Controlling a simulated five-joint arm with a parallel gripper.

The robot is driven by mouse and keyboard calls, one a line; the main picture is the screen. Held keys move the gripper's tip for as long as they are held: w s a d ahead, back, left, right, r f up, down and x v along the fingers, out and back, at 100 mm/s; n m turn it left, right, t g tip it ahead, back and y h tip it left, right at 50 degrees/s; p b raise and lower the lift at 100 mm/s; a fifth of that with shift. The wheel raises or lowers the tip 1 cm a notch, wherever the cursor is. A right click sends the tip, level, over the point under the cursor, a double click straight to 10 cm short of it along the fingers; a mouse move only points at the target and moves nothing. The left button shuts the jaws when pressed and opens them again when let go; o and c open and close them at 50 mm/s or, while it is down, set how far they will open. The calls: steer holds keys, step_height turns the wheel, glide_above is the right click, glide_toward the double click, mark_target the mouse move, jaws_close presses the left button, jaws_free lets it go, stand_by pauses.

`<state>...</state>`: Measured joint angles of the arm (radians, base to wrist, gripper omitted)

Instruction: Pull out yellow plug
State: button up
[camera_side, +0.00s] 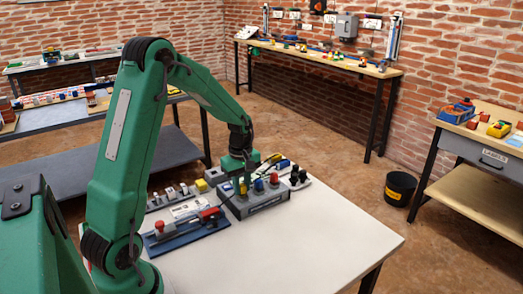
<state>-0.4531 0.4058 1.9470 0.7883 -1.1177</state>
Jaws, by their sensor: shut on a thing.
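A grey block (262,204) with a row of coloured plugs sits near the back of the white table. The yellow plug (243,188) is at its left part, beside a blue plug (259,185) and a red plug (274,179). My green gripper (240,181) points down over the left of the block, shut on the yellow plug. The fingers are small and partly hidden. I cannot tell whether the plug's lower end is seated in the block.
A blue board with a red-handled tool (187,230) lies left of the block. A black-and-white item (296,179) is close on the right. The table's front right (330,235) is clear.

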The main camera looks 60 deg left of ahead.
steer(key=shift+r, duration=1.45)
stand_by(0.4)
steer(key=shift+r, duration=2.05)
steer(key=shift+a, duration=0.1)
